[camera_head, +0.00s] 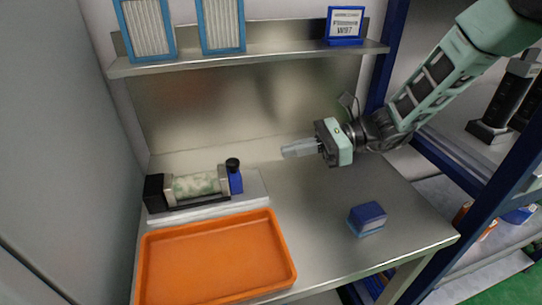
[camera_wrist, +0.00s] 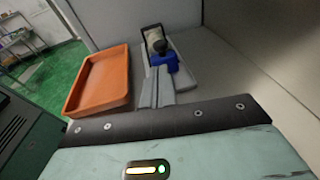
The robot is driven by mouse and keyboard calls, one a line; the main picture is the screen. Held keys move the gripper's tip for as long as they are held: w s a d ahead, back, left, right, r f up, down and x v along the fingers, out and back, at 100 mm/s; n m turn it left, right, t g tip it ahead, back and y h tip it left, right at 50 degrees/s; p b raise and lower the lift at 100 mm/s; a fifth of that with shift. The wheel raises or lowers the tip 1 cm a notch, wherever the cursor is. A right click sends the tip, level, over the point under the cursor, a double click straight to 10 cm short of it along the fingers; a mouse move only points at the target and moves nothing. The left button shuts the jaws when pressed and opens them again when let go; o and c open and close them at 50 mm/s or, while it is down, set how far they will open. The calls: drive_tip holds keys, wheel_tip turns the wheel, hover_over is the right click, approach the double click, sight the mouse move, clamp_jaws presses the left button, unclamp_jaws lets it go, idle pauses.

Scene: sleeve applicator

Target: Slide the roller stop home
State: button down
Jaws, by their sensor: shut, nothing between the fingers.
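The sleeve applicator stands at the left of the bench, with a pale green-mottled roller (camera_head: 196,186) lying between a black end block (camera_head: 154,193) and a grey bracket. The blue roller stop (camera_head: 236,183) with its black knob (camera_head: 232,164) is at the roller's right end. I cannot tell whether a gap is left between them. My gripper (camera_head: 285,152) is shut and empty, above the bench to the right of the stop and apart from it. In the wrist view the closed fingers (camera_wrist: 157,88) point towards the blue stop (camera_wrist: 164,62), which partly hides the roller (camera_wrist: 154,36).
An orange tray (camera_head: 215,262) lies in front of the applicator. A small blue box (camera_head: 367,218) sits at the bench's right. A shelf (camera_head: 250,58) with filter panels and a blue-framed sign (camera_head: 344,25) runs above the back. The middle of the bench is clear.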

drive_tip(key=v, duration=0.5)
